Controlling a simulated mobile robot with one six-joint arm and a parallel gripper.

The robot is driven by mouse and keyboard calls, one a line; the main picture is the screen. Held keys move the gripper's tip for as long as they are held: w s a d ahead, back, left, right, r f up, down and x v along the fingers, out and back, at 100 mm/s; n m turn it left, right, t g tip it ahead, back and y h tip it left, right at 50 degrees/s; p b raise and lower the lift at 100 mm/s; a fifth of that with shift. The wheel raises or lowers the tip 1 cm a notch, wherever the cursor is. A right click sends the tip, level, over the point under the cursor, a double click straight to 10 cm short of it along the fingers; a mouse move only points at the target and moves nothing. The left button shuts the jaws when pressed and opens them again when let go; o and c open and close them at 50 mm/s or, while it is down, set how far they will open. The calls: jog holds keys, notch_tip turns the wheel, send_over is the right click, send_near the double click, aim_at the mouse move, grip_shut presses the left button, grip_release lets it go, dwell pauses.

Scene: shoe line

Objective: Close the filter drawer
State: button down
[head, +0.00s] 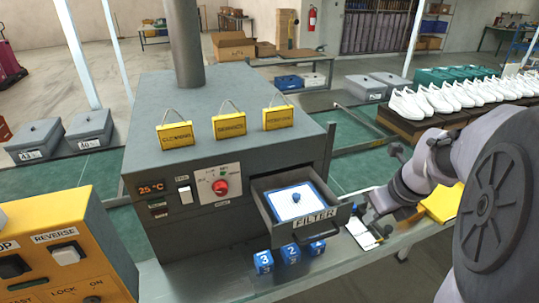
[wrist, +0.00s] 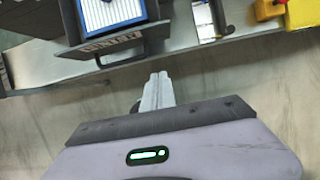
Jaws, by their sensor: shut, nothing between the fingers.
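The filter drawer (head: 314,220) stands pulled out of the front of the grey machine (head: 220,150). It holds a white filter with a blue frame and a blue knob (head: 296,197). A dark handle (head: 310,236) is on its front under the FILTER label. In the wrist view the drawer front (wrist: 107,43) is at the top left, upside down. My gripper (head: 370,212) is just right of the drawer in the head view. In the wrist view my gripper (wrist: 158,78) is shut and empty, apart from the drawer front and its handle.
Blue numbered blocks (head: 290,254) stand on the bench below the drawer. A clipboard (head: 361,233) and a yellow object (head: 441,203) lie to the right, near my arm. A yellow control box (head: 75,250) is at the front left. Yellow tags stand on top of the machine.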

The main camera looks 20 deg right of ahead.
aim_at(347, 218)
jog(key=w+f+b, duration=0.2)
jog(key=w+f, duration=0.2)
jog(key=w+f+b, duration=0.2)
jog(key=w+f, duration=0.2)
jog(key=f, duration=0.1)
jog(key=shift+b, duration=0.4)
